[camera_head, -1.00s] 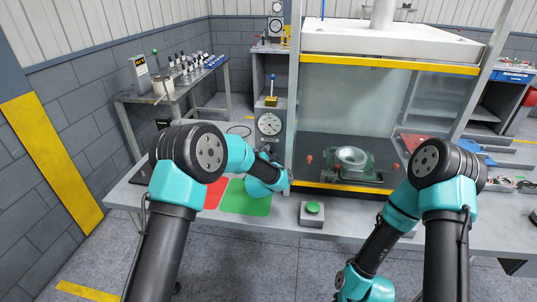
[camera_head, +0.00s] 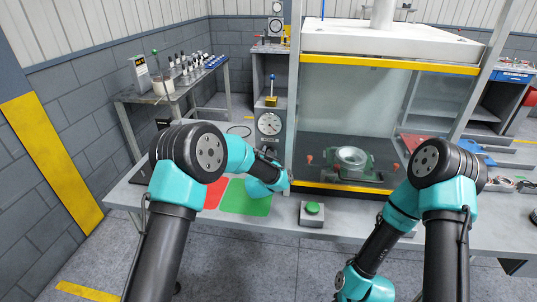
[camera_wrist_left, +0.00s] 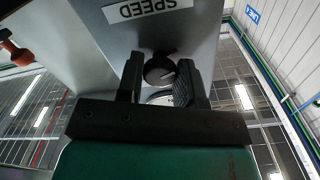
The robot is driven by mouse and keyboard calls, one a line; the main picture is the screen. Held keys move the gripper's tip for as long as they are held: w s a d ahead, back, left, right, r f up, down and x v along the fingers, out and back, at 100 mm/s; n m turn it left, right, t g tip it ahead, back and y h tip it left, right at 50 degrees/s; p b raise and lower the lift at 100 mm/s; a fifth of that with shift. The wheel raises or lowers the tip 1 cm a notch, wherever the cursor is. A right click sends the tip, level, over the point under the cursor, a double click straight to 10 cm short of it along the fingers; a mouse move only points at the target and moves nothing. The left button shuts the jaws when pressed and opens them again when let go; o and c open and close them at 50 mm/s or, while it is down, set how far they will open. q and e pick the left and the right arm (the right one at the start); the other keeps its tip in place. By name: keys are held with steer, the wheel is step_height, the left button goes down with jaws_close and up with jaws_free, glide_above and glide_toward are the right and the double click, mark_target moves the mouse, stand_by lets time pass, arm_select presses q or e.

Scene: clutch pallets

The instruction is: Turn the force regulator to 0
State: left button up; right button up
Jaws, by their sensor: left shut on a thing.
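I cannot tell from the view whether this knob is the force regulator, and I can read no scale. In the head view my left gripper (camera_head: 286,181) is at the lower part of the grey gauge column (camera_head: 272,148), and the knob is hidden there. My right gripper is out of view.
The press with yellow edges (camera_head: 390,62) stands right of the column, with a metal part (camera_head: 352,157) inside. A green button box (camera_head: 313,211) is on the table's front edge. Red (camera_head: 215,194) and green (camera_head: 247,201) mats lie beneath my left arm.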

arm_select(q)
steer(key=shift+n, duration=2.3)
steer(key=o, duration=0.9)
steer(key=shift+s, duration=0.1)
steer(key=s+a, duration=0.1)
steer(key=s, duration=1)
steer(key=s+a, duration=0.1)
steer(key=s, duration=0.5)
steer(key=shift+a, duration=0.3)
